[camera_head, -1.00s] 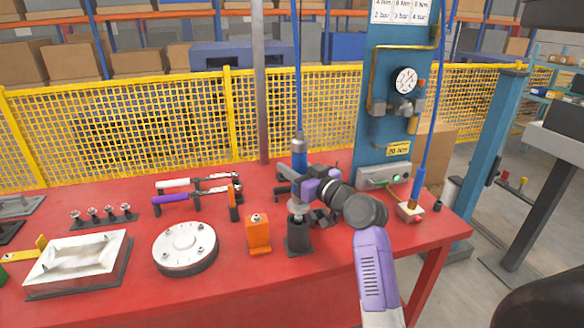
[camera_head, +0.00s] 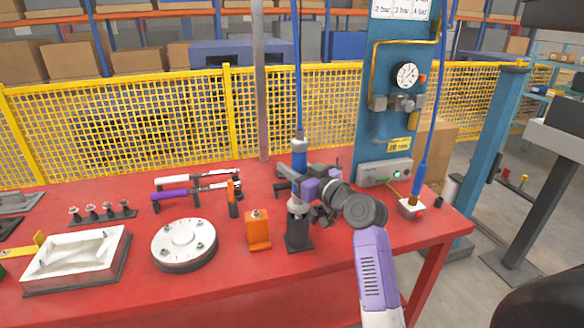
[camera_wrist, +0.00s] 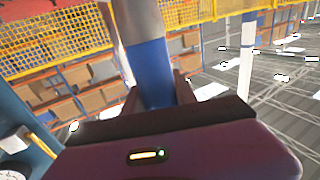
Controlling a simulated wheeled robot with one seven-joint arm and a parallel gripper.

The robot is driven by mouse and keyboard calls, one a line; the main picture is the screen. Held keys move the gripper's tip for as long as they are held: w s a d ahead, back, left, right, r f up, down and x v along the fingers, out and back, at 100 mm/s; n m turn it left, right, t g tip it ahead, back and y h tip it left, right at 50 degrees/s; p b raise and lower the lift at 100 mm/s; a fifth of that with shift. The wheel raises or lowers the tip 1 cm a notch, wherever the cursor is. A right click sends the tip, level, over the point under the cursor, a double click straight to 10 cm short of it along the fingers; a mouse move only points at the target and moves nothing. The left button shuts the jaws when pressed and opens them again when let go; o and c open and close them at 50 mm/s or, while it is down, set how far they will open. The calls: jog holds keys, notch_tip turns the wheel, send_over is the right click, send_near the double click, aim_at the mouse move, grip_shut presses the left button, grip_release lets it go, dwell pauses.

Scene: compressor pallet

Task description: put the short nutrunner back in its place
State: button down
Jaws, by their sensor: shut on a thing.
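The short nutrunner (camera_head: 299,157) is a blue and grey upright tool with a blue hose rising from its top. My gripper (camera_head: 302,184) is shut around its body from the right. In the wrist view the nutrunner's blue body (camera_wrist: 151,68) stands between my two fingers (camera_wrist: 158,98). The tool's lower end is at a dark holder (camera_head: 299,236) with a grey top on the red table. My gripper partly hides the tool's lower part, so I cannot tell how far it sits in the holder.
An orange block (camera_head: 257,230) stands just left of the holder. A round metal cover (camera_head: 184,242) and torque wrenches (camera_head: 196,184) lie further left. A second blue tool (camera_head: 417,185) hangs over a small box at the right. A blue panel with a gauge (camera_head: 407,75) stands behind.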

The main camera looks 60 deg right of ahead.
jog(key=shift+f+b, duration=1.25)
jog(key=shift+b, duration=0.05)
dwell(0.4)
jog(key=c, duration=1.1)
grip_release()
jog(key=shift+o, duration=1)
jog(key=shift+f, duration=0.25)
jog(key=b+v, duration=0.1)
jog(key=v, duration=0.7)
jog(key=shift+r, duration=0.15)
